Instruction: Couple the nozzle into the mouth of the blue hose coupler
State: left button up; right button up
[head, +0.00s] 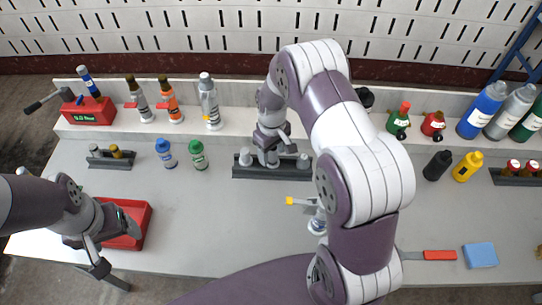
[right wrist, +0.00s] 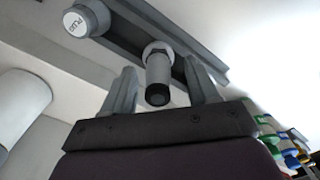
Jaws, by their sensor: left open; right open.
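A small grey rack (head: 240,172) stands mid-table and also shows in the right wrist view (right wrist: 127,20). My right gripper (head: 269,160) reaches down over its middle. In the right wrist view my right gripper (right wrist: 161,84) is open, with a grey, dark-tipped piece (right wrist: 157,72), likely the nozzle, standing between the fingers. I cannot tell whether the fingers touch it. A grey piece with a blue band and yellow-tipped lever (head: 316,224), likely the blue hose coupler, stands nearer on the table, partly hidden by my right arm. My left gripper (head: 128,224) is open above a red tray (head: 139,241).
A grey cap marked PLUG (right wrist: 86,18) sits beside the piece in the rack. Blue (head: 165,153) and green (head: 198,155) bottles stand left of the rack. Several bottles line the back ledge. A red-handled tool (head: 439,255) and blue block (head: 481,256) lie right.

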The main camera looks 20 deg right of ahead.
jog(key=shift+d+f, duration=0.15)
jog(key=shift+f, duration=0.8)
jog(key=c, duration=0.3)
grip_shut()
jog(key=shift+r, duration=0.1)
